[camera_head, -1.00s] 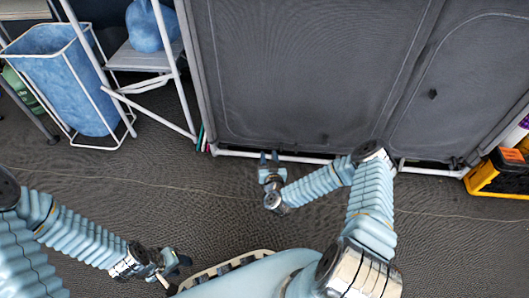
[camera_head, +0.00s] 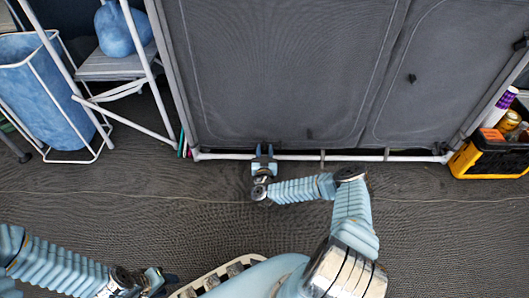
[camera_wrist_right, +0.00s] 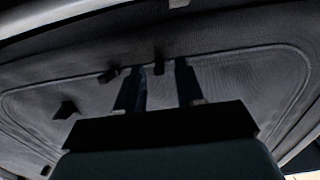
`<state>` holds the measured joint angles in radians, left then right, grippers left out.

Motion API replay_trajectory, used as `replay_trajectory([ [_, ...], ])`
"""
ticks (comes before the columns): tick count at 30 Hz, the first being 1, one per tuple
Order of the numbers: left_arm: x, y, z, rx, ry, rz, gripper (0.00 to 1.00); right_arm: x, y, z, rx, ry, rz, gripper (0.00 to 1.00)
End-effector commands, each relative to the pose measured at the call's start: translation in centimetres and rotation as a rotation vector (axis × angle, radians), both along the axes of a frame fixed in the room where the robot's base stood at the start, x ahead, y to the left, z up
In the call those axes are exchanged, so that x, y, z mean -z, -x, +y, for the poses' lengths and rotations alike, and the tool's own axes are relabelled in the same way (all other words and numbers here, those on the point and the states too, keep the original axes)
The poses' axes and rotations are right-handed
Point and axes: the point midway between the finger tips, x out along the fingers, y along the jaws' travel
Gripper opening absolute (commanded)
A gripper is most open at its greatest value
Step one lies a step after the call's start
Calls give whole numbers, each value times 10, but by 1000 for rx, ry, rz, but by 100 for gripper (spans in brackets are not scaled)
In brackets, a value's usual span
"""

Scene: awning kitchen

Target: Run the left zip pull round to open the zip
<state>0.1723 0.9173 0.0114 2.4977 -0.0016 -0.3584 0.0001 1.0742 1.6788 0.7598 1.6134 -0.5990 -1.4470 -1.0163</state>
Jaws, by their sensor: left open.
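A dark grey fabric cabinet (camera_head: 280,70) with two front panels stands ahead, each panel edged by a curved zip line. My right gripper (camera_head: 264,150) is at the bottom edge of the left panel. In the right wrist view its two fingers (camera_wrist_right: 161,82) are apart, with a small dark tab (camera_wrist_right: 158,60), perhaps a zip pull, showing between them at the zip line. Another dark tab (camera_wrist_right: 108,75) is just left of the fingers. I cannot tell whether either finger touches a tab. My left gripper (camera_head: 165,283) is open and empty, low over the floor, far from the cabinet.
A white tube (camera_head: 300,156) runs along the cabinet's base. At the left are a blue laundry bag (camera_head: 45,95) in a white frame and a chair (camera_head: 115,65) with a blue bundle. A yellow and black crate (camera_head: 490,158) stands at the right. The floor between is clear.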

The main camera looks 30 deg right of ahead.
Motion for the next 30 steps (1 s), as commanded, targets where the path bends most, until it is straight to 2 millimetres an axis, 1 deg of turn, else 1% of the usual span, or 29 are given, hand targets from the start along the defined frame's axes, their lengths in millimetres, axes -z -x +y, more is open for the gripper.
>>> replay_trajectory([
  [3,2,0,0,0,0,-1,43,0,-5,-3,0,-1,1,37],
  [11,2,0,0,0,0,-1,43,-1,-6,-3,-1,-1,0,37],
  [18,2,0,0,0,0,-1,43,-1,-6,-3,-1,-1,0,0],
  [27,2,0,0,0,0,-1,43,-1,-6,-3,0,-1,0,0],
  [30,-1,0,0,0,0,-1,43,-1,-6,-1,-2,-1,2,0],
])
